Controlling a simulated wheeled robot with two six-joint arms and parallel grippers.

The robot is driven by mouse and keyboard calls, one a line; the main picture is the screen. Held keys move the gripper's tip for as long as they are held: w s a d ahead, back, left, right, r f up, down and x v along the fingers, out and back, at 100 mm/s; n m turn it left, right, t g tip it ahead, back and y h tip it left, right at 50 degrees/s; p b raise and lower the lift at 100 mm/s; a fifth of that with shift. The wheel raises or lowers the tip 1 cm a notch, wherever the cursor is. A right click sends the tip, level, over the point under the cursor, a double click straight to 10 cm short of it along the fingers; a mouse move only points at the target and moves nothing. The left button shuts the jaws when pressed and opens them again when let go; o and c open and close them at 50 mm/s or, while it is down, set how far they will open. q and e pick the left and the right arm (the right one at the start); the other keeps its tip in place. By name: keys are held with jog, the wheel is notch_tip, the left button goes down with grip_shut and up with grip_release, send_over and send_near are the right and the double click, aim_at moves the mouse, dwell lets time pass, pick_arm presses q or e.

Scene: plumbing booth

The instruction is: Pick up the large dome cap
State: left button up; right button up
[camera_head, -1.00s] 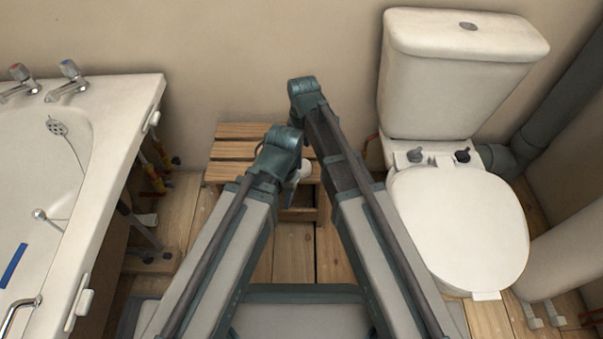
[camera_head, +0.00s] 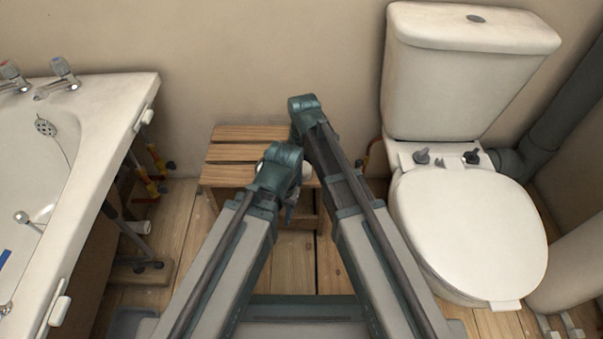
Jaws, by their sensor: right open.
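I cannot make out the large dome cap for sure. A small white rounded thing (camera_head: 306,171) shows between my two arms, over the stool; the arms cover most of it, and I cannot tell what it is. Both arms reach forward and bend down at their far joints. A small dark part, seemingly of my right gripper (camera_head: 290,212), shows below the bend, in front of the stool. It is open, and I see nothing held in it. My left gripper is hidden behind the arm links.
A slatted wooden stool (camera_head: 240,152) stands against the wall behind my arms. A white bathtub (camera_head: 100,150) is at the left, with pipes beside it. A toilet (camera_head: 470,235) stands close at the right. Bare floorboards (camera_head: 293,262) lie between.

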jog(key=shift+r, duration=0.1)
jog(key=c, duration=1.2)
jog(key=shift+c, duration=0.2)
